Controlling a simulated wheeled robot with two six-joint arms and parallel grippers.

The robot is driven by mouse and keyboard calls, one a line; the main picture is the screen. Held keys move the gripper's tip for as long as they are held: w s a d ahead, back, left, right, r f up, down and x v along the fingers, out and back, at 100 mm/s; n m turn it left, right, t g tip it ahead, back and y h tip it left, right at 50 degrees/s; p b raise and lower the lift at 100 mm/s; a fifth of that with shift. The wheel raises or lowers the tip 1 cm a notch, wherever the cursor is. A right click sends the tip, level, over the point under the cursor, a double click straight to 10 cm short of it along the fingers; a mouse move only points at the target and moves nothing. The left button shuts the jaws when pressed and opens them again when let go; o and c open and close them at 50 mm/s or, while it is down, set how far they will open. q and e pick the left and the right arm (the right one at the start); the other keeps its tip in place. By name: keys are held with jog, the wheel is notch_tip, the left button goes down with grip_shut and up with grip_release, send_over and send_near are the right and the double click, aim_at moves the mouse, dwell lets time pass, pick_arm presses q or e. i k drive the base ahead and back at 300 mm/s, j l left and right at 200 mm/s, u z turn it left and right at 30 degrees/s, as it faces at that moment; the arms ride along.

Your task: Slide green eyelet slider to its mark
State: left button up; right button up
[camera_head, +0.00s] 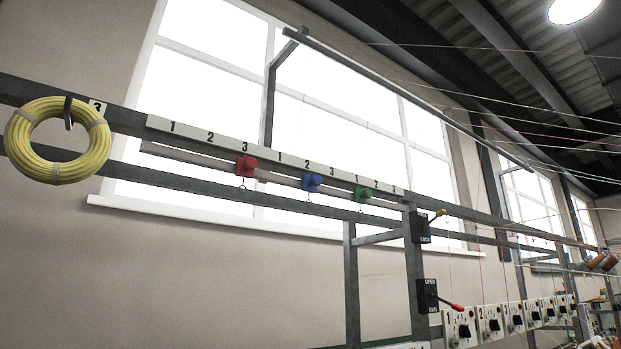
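The green eyelet slider (362,194) sits on a thin rail (200,158) under a white number strip (222,142), right of the other sliders. A small ring hangs below it. The strip carries the marks 1, 2, 3 repeated along its length. A blue slider (312,182) and a red slider (246,166) sit further left on the same rail, each with a hanging ring. Neither of my grippers is in view.
A yellow hose coil (58,172) hangs on a hook at the left. A lock lever (423,228) and an open/run lever (428,296) are on the post right of the rail. Several dial boxes (488,322) line the lower right. Threads cross the upper right.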

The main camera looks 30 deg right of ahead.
aim_at(360, 196)
jog(key=z, duration=1.3)
